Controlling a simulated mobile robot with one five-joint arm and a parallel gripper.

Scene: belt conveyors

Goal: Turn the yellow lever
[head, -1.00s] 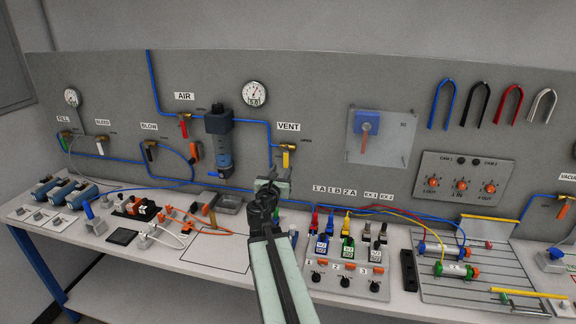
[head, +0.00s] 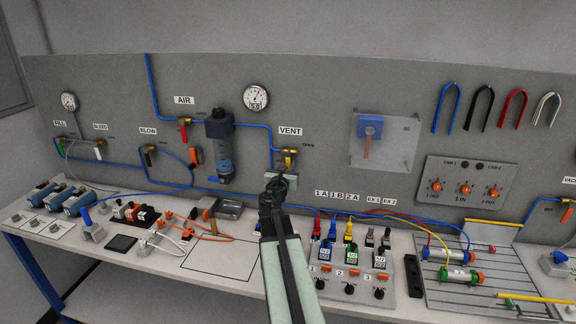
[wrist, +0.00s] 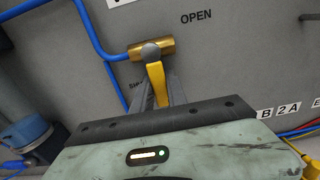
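The yellow lever (head: 288,161) hangs down from a brass valve (wrist: 151,50) under the VENT label on the grey panel. In the wrist view the lever (wrist: 156,84) points down toward my gripper, with its lower end hidden behind the gripper body. My gripper (wrist: 160,92) has one dark finger on each side of the lever. The fingers look apart, and I cannot tell whether either touches the lever. In the head view my gripper (head: 284,177) covers the space just below the valve.
A blue pipe (wrist: 90,30) runs to the valve from the left. A blue filter unit (head: 221,145) is mounted left of the valve. The bench below holds a block of small valves (head: 352,270) to the right.

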